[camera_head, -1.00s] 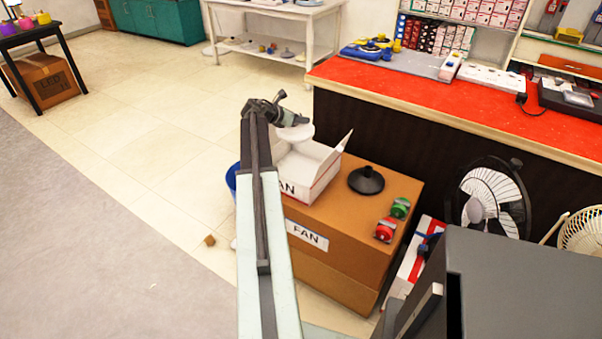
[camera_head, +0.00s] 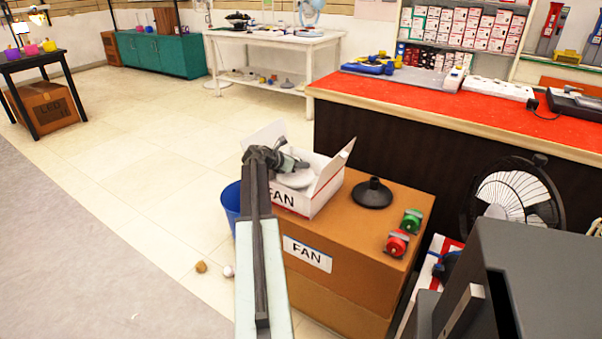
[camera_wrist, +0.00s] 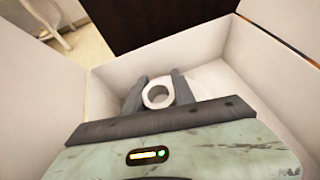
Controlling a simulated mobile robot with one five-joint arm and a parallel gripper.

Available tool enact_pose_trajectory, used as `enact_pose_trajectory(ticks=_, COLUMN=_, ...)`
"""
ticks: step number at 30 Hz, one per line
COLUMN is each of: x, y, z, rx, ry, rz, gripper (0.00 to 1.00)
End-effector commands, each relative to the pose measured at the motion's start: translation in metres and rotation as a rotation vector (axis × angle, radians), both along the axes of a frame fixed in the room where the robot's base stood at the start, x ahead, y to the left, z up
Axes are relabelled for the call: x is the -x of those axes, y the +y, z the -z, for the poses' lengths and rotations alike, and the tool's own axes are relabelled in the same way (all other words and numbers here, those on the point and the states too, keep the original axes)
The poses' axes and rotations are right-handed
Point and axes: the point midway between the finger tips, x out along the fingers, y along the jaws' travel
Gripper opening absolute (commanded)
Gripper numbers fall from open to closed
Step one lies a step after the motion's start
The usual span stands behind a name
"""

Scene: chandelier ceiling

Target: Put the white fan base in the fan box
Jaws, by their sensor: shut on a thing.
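The white fan base (camera_head: 294,180) is a round white disc with a raised tubular neck. My gripper (camera_head: 293,164) is shut on that neck. In the wrist view the two dark fingers of my gripper (camera_wrist: 157,92) stand on either side of the ring-shaped neck, and the white fan base (camera_wrist: 205,80) spreads beneath. The white fan box (camera_head: 325,190), marked FAN, stands open on a large brown carton. The base is inside the box walls. Its underside is hidden, so I cannot tell whether it touches the box floor. The box walls (camera_wrist: 255,60) surround it in the wrist view.
The brown FAN carton (camera_head: 350,255) also bears a black fan base (camera_head: 372,194), a green item (camera_head: 411,221) and a red item (camera_head: 397,243). A red-topped counter (camera_head: 440,105) stands behind. A blue bin (camera_head: 231,205) is left of the carton.

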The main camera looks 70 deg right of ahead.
Motion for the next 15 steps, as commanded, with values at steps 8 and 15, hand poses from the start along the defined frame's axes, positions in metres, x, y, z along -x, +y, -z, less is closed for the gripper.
enact_pose_trajectory(ticks=8, x=0.0006, y=-0.0002, z=0.0161, rx=0.001, ry=0.000, rz=0.000, gripper=0.00)
enact_pose_trajectory(ticks=15, x=0.0009, y=-0.0003, z=0.0194, rx=0.000, ry=0.000, rz=0.001, gripper=0.45)
